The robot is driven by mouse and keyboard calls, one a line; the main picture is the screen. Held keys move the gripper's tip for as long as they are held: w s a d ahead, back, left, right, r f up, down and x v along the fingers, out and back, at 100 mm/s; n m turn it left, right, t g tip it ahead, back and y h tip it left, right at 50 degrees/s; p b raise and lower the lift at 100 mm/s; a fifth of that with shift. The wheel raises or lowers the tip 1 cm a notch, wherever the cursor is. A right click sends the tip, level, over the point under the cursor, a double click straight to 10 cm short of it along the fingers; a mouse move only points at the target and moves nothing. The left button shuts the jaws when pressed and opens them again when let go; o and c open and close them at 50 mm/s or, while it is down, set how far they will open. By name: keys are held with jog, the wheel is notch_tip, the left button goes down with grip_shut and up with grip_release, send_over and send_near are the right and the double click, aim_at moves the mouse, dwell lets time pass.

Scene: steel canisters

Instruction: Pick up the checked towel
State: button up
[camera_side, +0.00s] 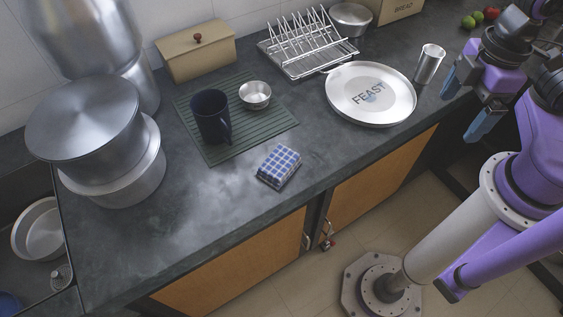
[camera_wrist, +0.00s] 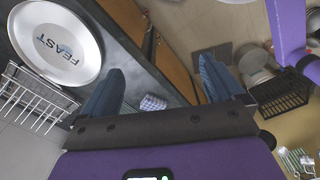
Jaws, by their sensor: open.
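The checked towel (camera_side: 279,166) is a small folded blue-and-white cloth lying on the dark counter near its front edge, in the side view. It also shows in the wrist view as a small checked patch (camera_wrist: 153,103) between my fingers, some way off. My gripper (camera_side: 467,108) is at the right of the side view, well to the right of the towel and apart from it. In the wrist view its two blue fingers (camera_wrist: 158,82) are spread wide with nothing between them.
A round FEAST tray (camera_side: 345,105), a steel cup (camera_side: 429,64) and a dish rack (camera_side: 307,45) stand towards the right and back. A dark blue mug (camera_side: 209,115) and a small bowl (camera_side: 255,94) stand on a green mat (camera_side: 238,137) behind the towel. Large pots (camera_side: 92,125) fill the left.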

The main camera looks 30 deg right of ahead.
jog(key=shift+o, duration=0.5)
jog(key=n, duration=1)
send_over(282, 160)
notch_tip(282, 160, down, 6)
jog(key=r, duration=0.1)
notch_tip(282, 160, down, 18)
jog(key=shift+r, duration=0.1)
jog(key=c, duration=1.2)
jog(key=shift+r, duration=0.1)
